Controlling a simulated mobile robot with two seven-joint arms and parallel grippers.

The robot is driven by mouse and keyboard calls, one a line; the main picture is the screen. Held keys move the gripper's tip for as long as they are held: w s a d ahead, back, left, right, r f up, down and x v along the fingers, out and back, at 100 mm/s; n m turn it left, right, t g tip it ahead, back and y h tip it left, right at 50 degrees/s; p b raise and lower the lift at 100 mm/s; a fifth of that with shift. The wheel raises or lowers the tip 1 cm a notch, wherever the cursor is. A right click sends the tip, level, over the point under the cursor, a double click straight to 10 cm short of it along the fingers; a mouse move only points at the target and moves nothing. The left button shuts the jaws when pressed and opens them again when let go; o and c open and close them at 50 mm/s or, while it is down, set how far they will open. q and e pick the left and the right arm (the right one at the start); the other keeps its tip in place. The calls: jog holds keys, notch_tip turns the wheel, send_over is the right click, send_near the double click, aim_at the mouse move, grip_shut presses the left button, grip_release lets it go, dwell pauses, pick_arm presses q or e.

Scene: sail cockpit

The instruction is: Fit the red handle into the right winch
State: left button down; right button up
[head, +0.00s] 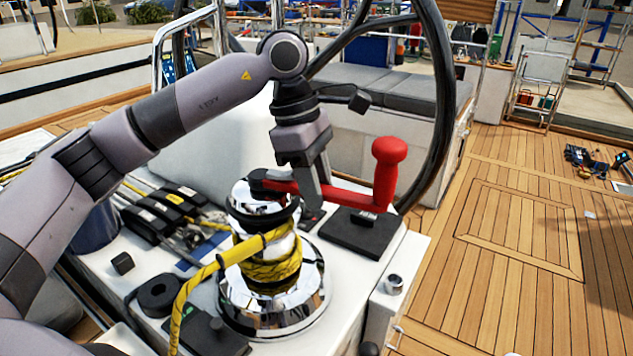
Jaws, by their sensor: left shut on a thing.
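The red handle (345,197) has a long flat arm and an upright grip at its right end. My left gripper (312,205) comes down from above and is shut on the handle's arm. The handle's dark left end is over the top of the chrome winch (268,300). I cannot tell whether it sits in the winch socket or just above it. Yellow rope is wrapped around the winch drum. My right gripper is not in view.
A black block (360,232) lies on the white console right of the winch. Black rope clutches (165,207) stand to its left. A large black steering wheel (443,100) rises behind the handle. Open wooden deck (520,230) lies to the right.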

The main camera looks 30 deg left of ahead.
pick_arm(q)
jog(key=shift+c, duration=1.2)
grip_release()
jog(key=shift+f, duration=0.1)
notch_tip(320, 180, up, 2)
jog(key=shift+r+p, duration=0.1)
jog(key=shift+p, duration=0.75)
notch_tip(320, 180, up, 2)
jog(key=shift+p, duration=0.75)
jog(key=shift+r+p, duration=1.9)
jog(key=shift+r, duration=0.6)
jog(key=shift+f, duration=0.1)
